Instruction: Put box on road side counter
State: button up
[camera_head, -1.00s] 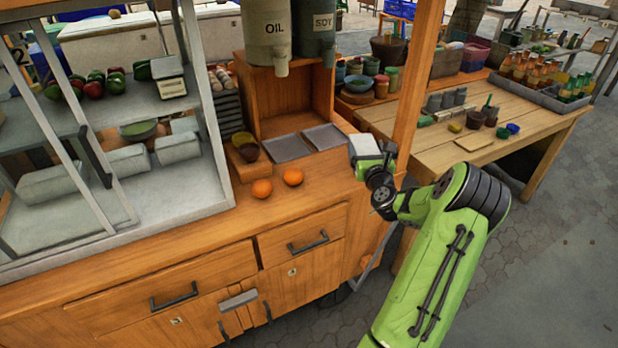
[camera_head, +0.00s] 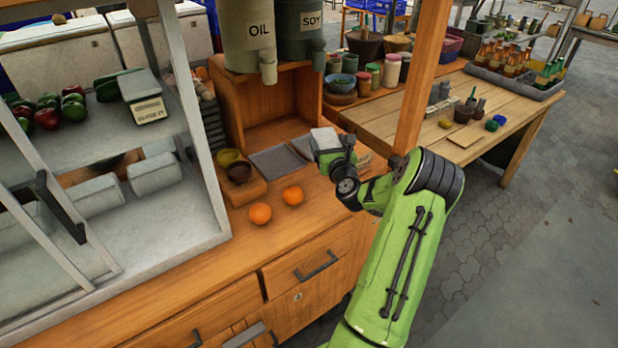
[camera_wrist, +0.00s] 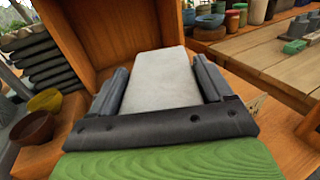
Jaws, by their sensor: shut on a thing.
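A pale grey-white box (camera_wrist: 163,80) is between the two dark fingers of my gripper (camera_wrist: 160,90) in the wrist view. My gripper is shut on it. In the head view my gripper (camera_head: 332,150) holds the box (camera_head: 325,139) over the right end of the wooden cart counter (camera_head: 310,222), beside the wooden post. I cannot tell whether the box touches anything below. Which surface is the road side counter is not marked.
Two oranges (camera_head: 260,213) and small bowls (camera_head: 238,171) sit left of my gripper. Grey trays (camera_head: 270,161) lie behind it, below the OIL (camera_head: 250,35) and SOY containers. The post (camera_head: 421,80) stands close on the right. A wooden table (camera_head: 400,130) with jars and bottles is beyond.

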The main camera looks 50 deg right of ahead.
notch_tip(320, 180, down, 9)
jog(key=b, duration=0.4)
jog(key=shift+s+r, duration=0.1)
jog(key=shift+r, duration=0.25)
jog(key=o, duration=1.1)
jog(key=shift+f, duration=0.1)
jog(key=b+v, duration=0.3)
jog(key=v, duration=0.8)
jog(key=shift+s+a, duration=0.15)
jog(key=shift+s, duration=0.1)
jog(key=shift+s+a, duration=0.2)
